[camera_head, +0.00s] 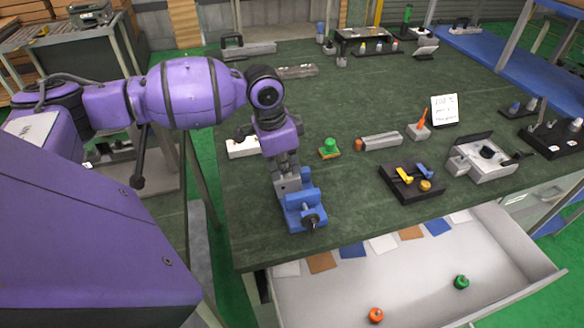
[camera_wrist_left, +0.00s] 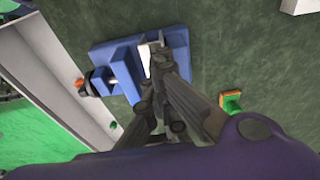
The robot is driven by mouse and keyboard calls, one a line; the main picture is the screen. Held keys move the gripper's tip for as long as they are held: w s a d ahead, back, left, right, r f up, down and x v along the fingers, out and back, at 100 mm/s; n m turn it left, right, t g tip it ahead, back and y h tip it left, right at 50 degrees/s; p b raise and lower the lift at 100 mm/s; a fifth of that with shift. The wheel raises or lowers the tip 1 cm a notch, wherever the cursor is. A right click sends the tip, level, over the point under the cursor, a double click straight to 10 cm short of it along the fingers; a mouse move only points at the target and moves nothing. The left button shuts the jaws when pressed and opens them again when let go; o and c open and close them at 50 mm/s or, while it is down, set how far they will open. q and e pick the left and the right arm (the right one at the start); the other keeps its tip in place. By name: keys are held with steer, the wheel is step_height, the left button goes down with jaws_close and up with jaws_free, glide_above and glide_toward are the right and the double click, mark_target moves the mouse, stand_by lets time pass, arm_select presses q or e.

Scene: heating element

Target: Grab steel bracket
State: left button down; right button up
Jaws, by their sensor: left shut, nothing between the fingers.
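A blue vise (camera_head: 303,211) stands near the front edge of the green table, and it also fills the upper middle of the left wrist view (camera_wrist_left: 122,57). A light grey metal piece, probably the steel bracket (camera_wrist_left: 146,57), sits at the vise jaws. It also shows in the head view (camera_head: 287,184). My left gripper (camera_wrist_left: 158,58) points down at the vise, with its fingertips close together right beside the metal piece. It is shut and empty. Its fingers hide part of the piece, and I cannot tell whether they touch it. My right gripper is not in view.
A green button block (camera_head: 329,149), a grey bar (camera_head: 381,141) and a black tray with yellow and blue parts (camera_head: 412,182) lie right of the vise. An open drawer (camera_head: 410,285) juts out below the table's front edge. The table's middle is mostly clear.

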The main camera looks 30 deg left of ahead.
arm_select(q)
steer(key=shift+s+d+r, duration=0.1)
steer(key=shift+r, duration=0.15)
steer(key=shift+r+p, duration=0.15)
steer(key=shift+p, duration=0.15)
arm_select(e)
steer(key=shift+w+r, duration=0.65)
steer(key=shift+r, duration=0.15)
